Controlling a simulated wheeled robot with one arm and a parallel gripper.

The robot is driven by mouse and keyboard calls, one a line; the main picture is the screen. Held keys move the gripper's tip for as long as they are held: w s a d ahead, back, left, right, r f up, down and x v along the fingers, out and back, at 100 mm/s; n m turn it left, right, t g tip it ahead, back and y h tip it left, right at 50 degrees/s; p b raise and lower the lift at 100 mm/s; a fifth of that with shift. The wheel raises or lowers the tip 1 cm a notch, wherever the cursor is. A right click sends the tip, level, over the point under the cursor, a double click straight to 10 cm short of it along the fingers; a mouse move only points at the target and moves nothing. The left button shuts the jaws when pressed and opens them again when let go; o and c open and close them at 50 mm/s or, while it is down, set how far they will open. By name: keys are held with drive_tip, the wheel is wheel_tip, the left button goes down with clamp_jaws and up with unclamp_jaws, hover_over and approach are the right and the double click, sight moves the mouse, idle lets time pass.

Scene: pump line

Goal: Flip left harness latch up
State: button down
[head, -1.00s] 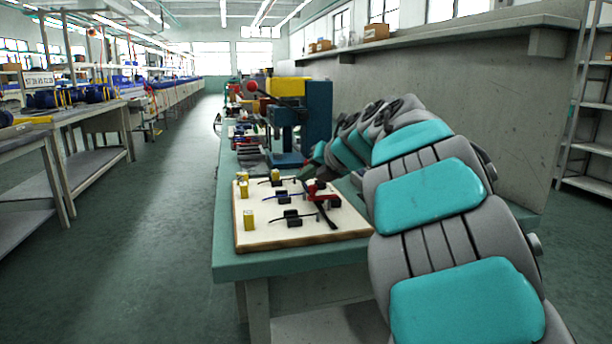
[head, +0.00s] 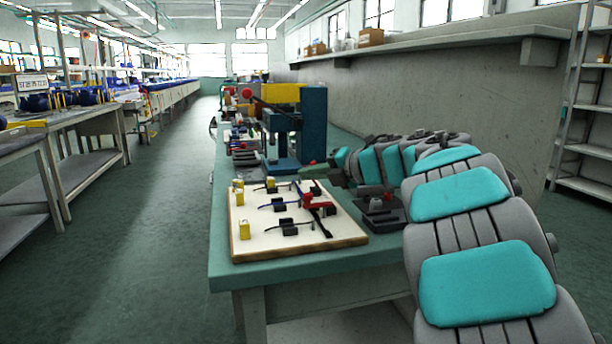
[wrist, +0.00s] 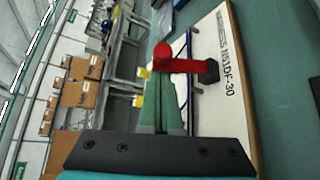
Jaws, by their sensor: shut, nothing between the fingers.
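The harness board (head: 245,245) is a cream panel lying on the green bench. A red latch (head: 318,204) lies low across its right part, with a dark strip running from it toward the front. In the wrist view the red latch (wrist: 182,65) shows as a flat arm with a rounded end, just beyond my fingertips, with a dark block at its right end. My gripper (head: 308,170) is above the board's back right edge. In the wrist view its green fingers (wrist: 168,125) are together and empty; whether they touch the latch I cannot tell.
Yellow blocks (head: 244,229) and black clips (head: 289,227) with wires stand on the board. A blue press (head: 313,120) rises behind it. A dark fixture with a red part (head: 382,212) sits right of the board, beside my arm. The aisle at left is clear.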

drive_tip(key=shift+w+d+r+m+y, duration=0.2)
drive_tip(key=shift+d+m+y, duration=0.2)
drive_tip(key=shift+m+y, duration=0.25)
drive_tip(key=shift+t, duration=0.3)
drive_tip(key=shift+s, duration=0.1)
